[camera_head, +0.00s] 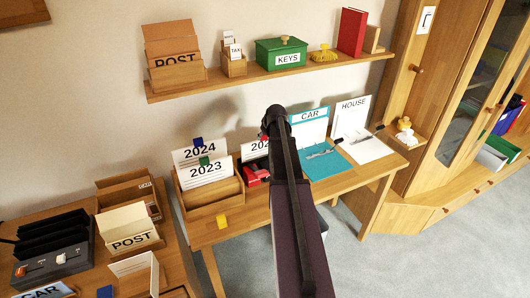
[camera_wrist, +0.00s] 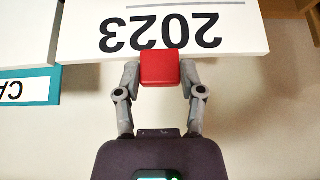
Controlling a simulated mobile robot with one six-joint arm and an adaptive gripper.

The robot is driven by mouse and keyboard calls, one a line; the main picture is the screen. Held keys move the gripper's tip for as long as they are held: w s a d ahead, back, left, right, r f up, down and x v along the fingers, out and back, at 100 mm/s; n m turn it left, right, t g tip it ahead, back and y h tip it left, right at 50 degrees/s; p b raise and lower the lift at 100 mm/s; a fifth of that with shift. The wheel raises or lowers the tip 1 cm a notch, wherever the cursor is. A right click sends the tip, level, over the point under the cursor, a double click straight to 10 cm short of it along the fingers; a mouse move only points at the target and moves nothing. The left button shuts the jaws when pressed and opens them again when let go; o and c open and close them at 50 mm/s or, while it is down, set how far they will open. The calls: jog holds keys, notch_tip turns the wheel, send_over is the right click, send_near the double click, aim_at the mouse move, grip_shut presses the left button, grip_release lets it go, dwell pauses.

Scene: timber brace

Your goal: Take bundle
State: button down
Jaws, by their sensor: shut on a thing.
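In the wrist view, my gripper (camera_wrist: 160,72) is shut on a red block-like clip (camera_wrist: 160,69) at the edge of a white bundle (camera_wrist: 240,40). The bundle is marked 2023, which reads upside down there. In the head view, a white sheet marked "202" (camera_head: 253,150), its last digit hidden, shows beside my arm. My gripper is hidden behind my arm in that view.
A teal CAR folder (camera_head: 325,165) and a white HOUSE folder (camera_head: 365,150) lie right of my arm. A shelf (camera_head: 270,75) with boxes runs above; a POST box (camera_head: 130,225) stands left.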

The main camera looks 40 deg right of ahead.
jog(key=shift+r+p, duration=1.55)
dwell(0.5)
